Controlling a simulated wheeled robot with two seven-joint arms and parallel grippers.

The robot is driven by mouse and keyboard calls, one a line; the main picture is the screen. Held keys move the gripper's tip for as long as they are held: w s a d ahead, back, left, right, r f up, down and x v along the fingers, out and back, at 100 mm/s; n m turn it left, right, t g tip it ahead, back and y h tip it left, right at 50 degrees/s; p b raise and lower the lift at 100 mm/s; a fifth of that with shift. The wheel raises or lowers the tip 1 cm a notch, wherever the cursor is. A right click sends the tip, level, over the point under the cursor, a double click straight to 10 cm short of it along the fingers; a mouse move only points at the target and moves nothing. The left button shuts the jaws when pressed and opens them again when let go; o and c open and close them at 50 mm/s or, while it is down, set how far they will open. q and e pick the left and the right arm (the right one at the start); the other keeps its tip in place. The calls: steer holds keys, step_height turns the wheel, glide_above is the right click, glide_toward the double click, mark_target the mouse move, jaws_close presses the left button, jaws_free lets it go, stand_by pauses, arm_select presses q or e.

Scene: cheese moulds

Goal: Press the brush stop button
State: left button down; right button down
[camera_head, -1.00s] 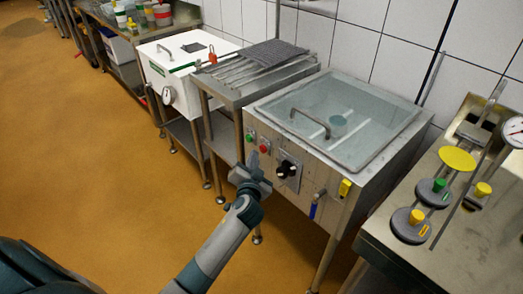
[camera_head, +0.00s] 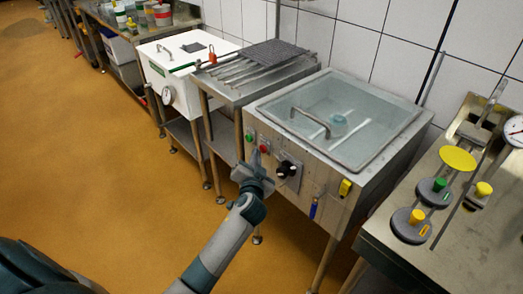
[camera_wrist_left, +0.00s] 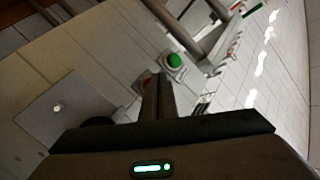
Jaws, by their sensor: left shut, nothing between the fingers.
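A red button (camera_head: 264,149) sits on the steel front panel of the wash basin (camera_head: 372,165), just right of a green button (camera_head: 250,136). My left gripper (camera_head: 257,155) is shut and empty, its fingertips close to the red button, slightly below and left of it in the head view. In the left wrist view, the shut fingers (camera_wrist_left: 158,85) point at the panel; the red button (camera_wrist_left: 145,80) is partly hidden behind them, and the green button (camera_wrist_left: 174,61) shows clear beside them. Whether the fingertips touch the red button I cannot tell. My right gripper is not in view.
A black knob (camera_head: 287,170) is right of the buttons. A blue-handled valve (camera_head: 314,208) and a yellow part (camera_head: 345,187) are further right. A steel rack table (camera_head: 225,88) adjoins the basin. The orange floor (camera_head: 110,170) in front is clear.

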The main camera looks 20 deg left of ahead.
arm_select(q)
steer(key=shift+w+d, duration=0.15)
steer(key=shift+w, duration=0.25)
stand_by(0.4)
steer(key=shift+s, duration=0.15)
steer(key=shift+s+a, duration=0.35)
steer(key=shift+s, duration=0.4)
stand_by(0.4)
steer(key=s, duration=0.1)
steer(key=s+a+p, duration=0.1)
steer(key=s, duration=0.1)
steer(key=s+a, duration=0.1)
steer(key=shift+s+p, duration=0.3)
steer(key=shift+p, duration=0.1)
stand_by(0.7)
